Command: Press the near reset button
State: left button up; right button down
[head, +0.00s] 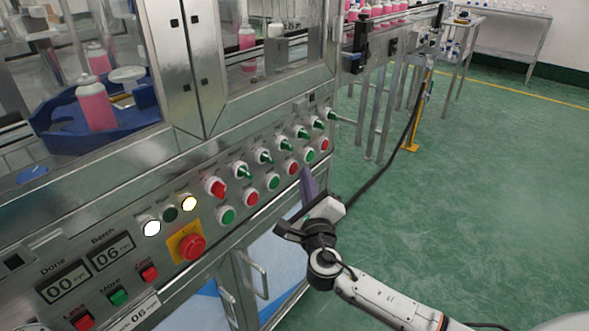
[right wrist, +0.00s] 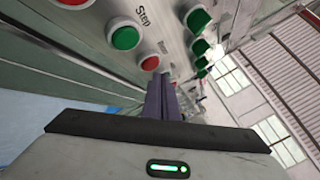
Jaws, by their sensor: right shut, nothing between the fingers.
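The control panel (head: 150,235) on the machine's front carries a row of round red and green push buttons, including a red one (head: 291,168) and a green one (head: 308,155). Their labels are too small to read in the head view, so I cannot tell which is the near reset button. My right gripper (head: 308,175) is shut and empty, its purple fingers pointing up at the panel near these two buttons. In the right wrist view the fingertips (right wrist: 161,82) are close to a red button (right wrist: 150,62); contact cannot be told. My left gripper is out of view.
A red emergency stop (head: 191,247) on a yellow plate sticks out left of the row. Green rotary switches (head: 263,156) project just above the buttons. A cabinet handle (head: 255,275) lies below. The green floor (head: 480,190) at right is open.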

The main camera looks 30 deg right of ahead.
jog(key=shift+w+a, duration=0.15)
jog(key=shift+w, duration=0.2)
jog(key=shift+w+a, duration=0.15)
jog(key=shift+w, duration=0.2)
dwell(0.6)
jog(key=shift+p, duration=0.3)
jog(key=shift+s+d+p, duration=0.3)
jog(key=shift+s+p, duration=0.2)
jog(key=shift+s, duration=0.25)
jog(key=shift+s, duration=0.1)
jog(key=s, duration=0.1)
jog(key=s+d+p, duration=0.1)
jog(key=s, duration=0.1)
jog(key=s+d+p, duration=0.1)
jog(key=shift+s, duration=0.25)
dwell(0.4)
